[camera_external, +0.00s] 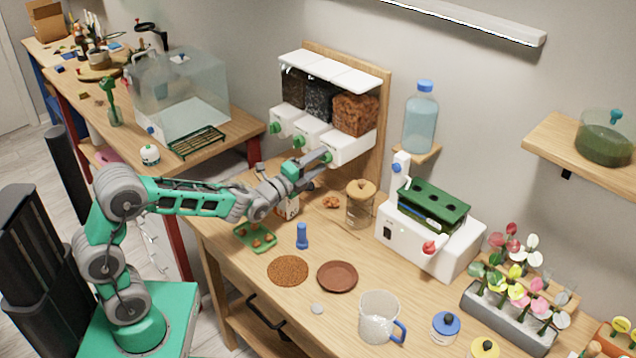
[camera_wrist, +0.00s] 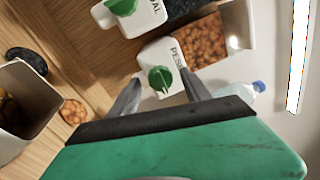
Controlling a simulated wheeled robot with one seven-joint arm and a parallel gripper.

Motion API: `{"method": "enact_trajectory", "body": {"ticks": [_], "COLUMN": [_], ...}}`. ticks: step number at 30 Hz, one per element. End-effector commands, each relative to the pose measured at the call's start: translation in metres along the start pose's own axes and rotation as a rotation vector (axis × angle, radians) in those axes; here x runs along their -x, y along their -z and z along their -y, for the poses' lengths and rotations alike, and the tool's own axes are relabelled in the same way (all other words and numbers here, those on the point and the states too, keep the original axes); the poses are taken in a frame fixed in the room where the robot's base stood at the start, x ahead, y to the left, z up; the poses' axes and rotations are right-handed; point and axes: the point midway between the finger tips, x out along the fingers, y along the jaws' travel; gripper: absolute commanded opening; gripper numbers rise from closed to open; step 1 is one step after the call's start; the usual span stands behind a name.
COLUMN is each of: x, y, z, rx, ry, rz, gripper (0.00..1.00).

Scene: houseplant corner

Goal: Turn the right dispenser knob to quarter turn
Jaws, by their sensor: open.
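The dispenser (camera_external: 318,132) on the wooden backboard has three white spouts, each with a green knob. The right knob (camera_external: 328,158) is on the spout below the bin of orange-brown pebbles; in the wrist view this knob (camera_wrist: 160,79) shows a raised grip running roughly up and down the picture. My gripper (camera_external: 320,158) is open in front of the right spout. In the wrist view my gripper (camera_wrist: 160,88) has one finger on each side of the knob, with gaps visible. Whether the fingertips reach past the knob's face is unclear.
The middle knob (camera_external: 299,141) is close by; it also shows in the wrist view (camera_wrist: 122,7). A cork-lidded jar (camera_external: 360,204) and an open carton (camera_external: 287,207) stand below my gripper. A blue-capped bottle (camera_external: 421,117) is on a shelf to the right.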

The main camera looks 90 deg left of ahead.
Motion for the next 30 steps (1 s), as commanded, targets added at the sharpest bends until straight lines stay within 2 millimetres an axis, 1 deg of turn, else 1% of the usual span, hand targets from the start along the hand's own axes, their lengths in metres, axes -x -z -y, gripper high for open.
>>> {"method": "enact_trajectory", "body": {"ticks": [4, 7, 15, 18, 21, 30], "x": [0.001, 0.01, 0.063, 0.075, 0.079, 0.078], "y": [0.0, 0.0, 0.001, 0.001, 0.0, 0.0], "z": [0.0, 0.001, 0.0, 0.0, 0.0, 0.0], "rx": [0.0, 0.0, 0.0, 0.001, 0.0, 0.001], "ry": [0.0, 0.002, 0.002, 0.002, 0.0, -0.001], "rz": [0.0, -0.001, -0.001, -0.001, 0.0, 0.0], "gripper": [0.56, 0.56, 0.56, 0.56, 0.56, 0.56]}}
